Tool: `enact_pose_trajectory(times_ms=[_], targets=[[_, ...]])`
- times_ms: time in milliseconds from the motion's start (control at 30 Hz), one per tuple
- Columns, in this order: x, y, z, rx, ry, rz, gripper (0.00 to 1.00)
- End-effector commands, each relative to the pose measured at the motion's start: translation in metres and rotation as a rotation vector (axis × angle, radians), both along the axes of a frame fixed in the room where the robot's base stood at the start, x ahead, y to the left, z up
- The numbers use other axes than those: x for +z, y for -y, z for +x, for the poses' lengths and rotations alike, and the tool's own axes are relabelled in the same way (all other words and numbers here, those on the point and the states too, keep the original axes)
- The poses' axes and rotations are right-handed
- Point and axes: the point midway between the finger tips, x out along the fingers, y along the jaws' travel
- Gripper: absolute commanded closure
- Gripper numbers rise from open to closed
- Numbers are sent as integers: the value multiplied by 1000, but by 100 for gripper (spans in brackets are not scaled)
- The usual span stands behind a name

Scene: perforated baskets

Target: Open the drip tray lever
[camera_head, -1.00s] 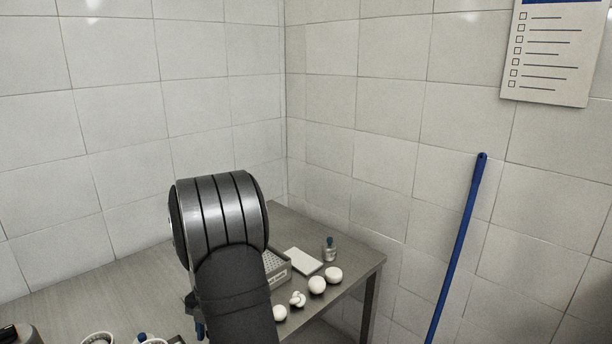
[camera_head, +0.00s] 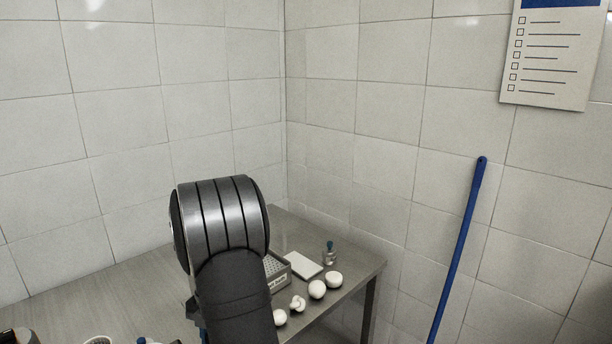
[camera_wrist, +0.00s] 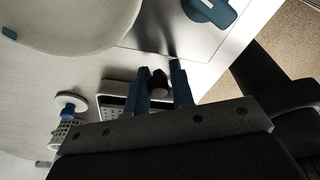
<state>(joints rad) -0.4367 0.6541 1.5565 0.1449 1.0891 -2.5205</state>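In the wrist view my gripper (camera_wrist: 160,88) shows two blue fingers, apart from each other. A small dark knob-like piece (camera_wrist: 158,82) shows between them; I cannot tell whether it is the drip tray lever or whether the fingers touch it. A pale tray-like piece with a dark edge (camera_wrist: 112,101) lies just left of the fingers, partly hidden by my gripper. No lever can be clearly made out in either view. In the head view my arm covers the middle of the table, and my fingers are hidden behind it.
A large pale round vessel (camera_wrist: 75,22) and a blue handle (camera_wrist: 212,10) lie beyond my fingers. A perforated basket (camera_wrist: 66,133) stands left. On the metal table (camera_head: 120,285), a perforated box (camera_head: 277,268), a white slab (camera_head: 303,264) and several white pieces sit right of my arm.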

Motion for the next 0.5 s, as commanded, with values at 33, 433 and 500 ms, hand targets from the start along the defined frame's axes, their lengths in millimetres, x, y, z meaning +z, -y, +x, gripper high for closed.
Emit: enact_pose_trajectory(times_ms=[33, 433, 500], targets=[[0, 2, 0, -1, 0, 0, 78], [0, 12, 0, 0, 0, 0, 78], [0, 12, 0, 0, 0, 0, 78]])
